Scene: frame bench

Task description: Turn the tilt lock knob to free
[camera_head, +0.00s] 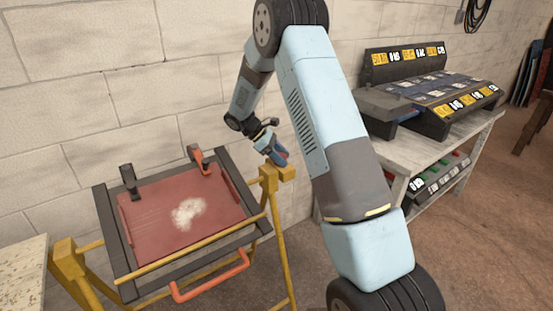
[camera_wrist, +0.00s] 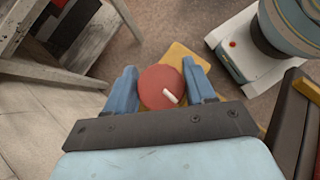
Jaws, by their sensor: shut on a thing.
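The tilt lock knob (camera_wrist: 158,84) is a round red knob with a short white pointer mark in the wrist view. The mark runs from its middle toward the lower right. My gripper (camera_wrist: 162,86) has its two blue fingers shut on the knob from both sides. In the head view my gripper (camera_head: 278,155) is at the top of the yellow stand's right post, and the knob is mostly hidden there. The tilting frame (camera_head: 107,217) is dark, holds a red panel (camera_head: 155,215) with a pale patch, and leans on the yellow stand (camera_head: 68,262).
A red-orange handle (camera_head: 212,283) sticks out at the frame's front. A workbench (camera_head: 405,150) with labelled bins stands at the right. A brick wall is close behind.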

